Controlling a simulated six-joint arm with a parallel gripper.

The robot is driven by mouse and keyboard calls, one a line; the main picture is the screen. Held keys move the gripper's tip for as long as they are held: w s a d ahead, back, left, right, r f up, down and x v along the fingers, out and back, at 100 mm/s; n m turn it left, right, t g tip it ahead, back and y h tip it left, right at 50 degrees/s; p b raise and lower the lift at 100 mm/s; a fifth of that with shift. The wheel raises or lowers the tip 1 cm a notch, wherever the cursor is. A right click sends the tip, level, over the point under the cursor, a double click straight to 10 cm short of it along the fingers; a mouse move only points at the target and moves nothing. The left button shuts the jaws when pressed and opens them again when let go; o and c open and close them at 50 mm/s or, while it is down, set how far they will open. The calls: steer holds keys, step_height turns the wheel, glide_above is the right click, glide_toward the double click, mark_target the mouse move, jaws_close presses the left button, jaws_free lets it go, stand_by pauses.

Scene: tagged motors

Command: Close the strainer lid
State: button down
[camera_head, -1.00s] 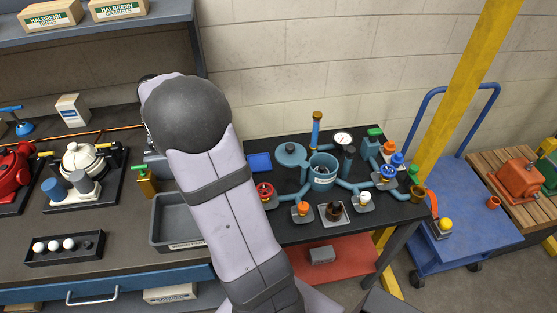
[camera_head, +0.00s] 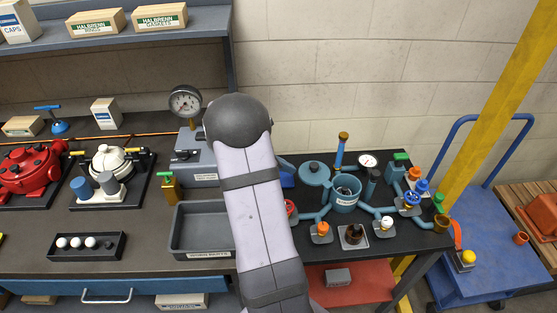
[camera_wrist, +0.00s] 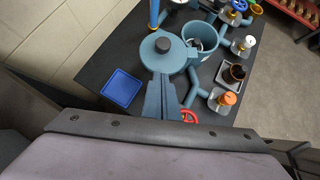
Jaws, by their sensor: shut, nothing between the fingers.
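The strainer (camera_head: 345,202) is a blue-grey round pot on the piping; it also shows in the wrist view (camera_wrist: 200,57). Its mouth is open, with something dark and pale inside. The round blue-grey lid (camera_head: 312,176) with a black knob is swung out to the left of the pot, and it shows in the wrist view (camera_wrist: 151,60). My gripper (camera_wrist: 163,77) is shut and empty, with its tips overlapping the near edge of the lid in the wrist view. I cannot tell whether they touch. My arm hides the gripper in the head view.
A blue tray (camera_wrist: 121,88) lies left of my gripper. A red handwheel (camera_wrist: 190,116) is close on its right. An orange-capped valve (camera_head: 320,232) and a dark fitting on a plate (camera_head: 354,236) stand in front of the strainer. A blue upright handle (camera_head: 341,152) rises behind.

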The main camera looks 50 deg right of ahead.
mark_target(311, 171)
steer(key=shift+s+d+f+p, duration=0.35)
steer(key=shift+d, duration=0.5)
steer(key=shift+s+d+f+p, duration=0.3)
steer(key=shift+d+p, duration=0.1)
steer(key=shift+d, duration=0.45)
steer(key=shift+s+d+f+p, duration=0.35)
steer(key=shift+d, duration=0.5)
